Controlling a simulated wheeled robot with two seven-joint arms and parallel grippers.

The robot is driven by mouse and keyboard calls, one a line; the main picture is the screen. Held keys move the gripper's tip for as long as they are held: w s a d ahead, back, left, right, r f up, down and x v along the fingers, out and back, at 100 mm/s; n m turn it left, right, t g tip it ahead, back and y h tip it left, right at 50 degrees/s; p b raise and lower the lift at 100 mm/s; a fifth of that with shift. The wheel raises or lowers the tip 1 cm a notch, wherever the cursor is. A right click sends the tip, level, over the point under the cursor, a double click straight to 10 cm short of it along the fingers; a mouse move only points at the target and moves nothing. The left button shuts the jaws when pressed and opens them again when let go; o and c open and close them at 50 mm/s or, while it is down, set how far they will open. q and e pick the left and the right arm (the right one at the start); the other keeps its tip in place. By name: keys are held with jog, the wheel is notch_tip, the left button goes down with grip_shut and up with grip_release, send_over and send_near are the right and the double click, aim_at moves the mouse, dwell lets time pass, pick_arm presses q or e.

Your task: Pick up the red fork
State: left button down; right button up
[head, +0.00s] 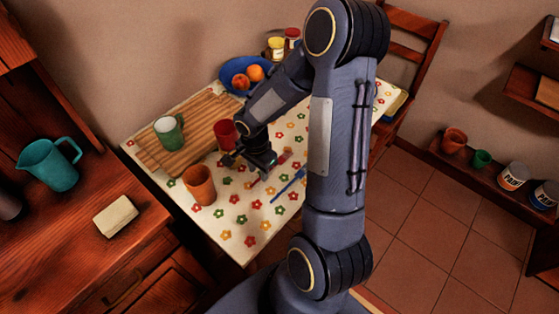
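My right gripper (247,168) is low over the flowered table, between the red cup and the blue utensil. Its two dark fingers look spread apart, and I see nothing held between them. A small reddish piece (284,157) shows just right of the gripper; it may be part of the red fork, but it is too small to be sure. The rest of the fork is not clearly visible and may be hidden by my gripper and arm. My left gripper is not in view.
A red cup (223,134), an orange-brown cup (199,185) and a blue utensil (288,187) are near the gripper. A green mug (168,132) stands on the wooden board (190,152). A blue fruit bowl (232,68) is behind. The front of the cloth (236,229) is clear.

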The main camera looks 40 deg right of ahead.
aim_at(259, 179)
notch_tip(259, 179, down, 4)
jog(key=shift+w+r, duration=0.1)
jog(key=shift+r, duration=0.1)
grip_shut()
jog(key=shift+r, duration=0.1)
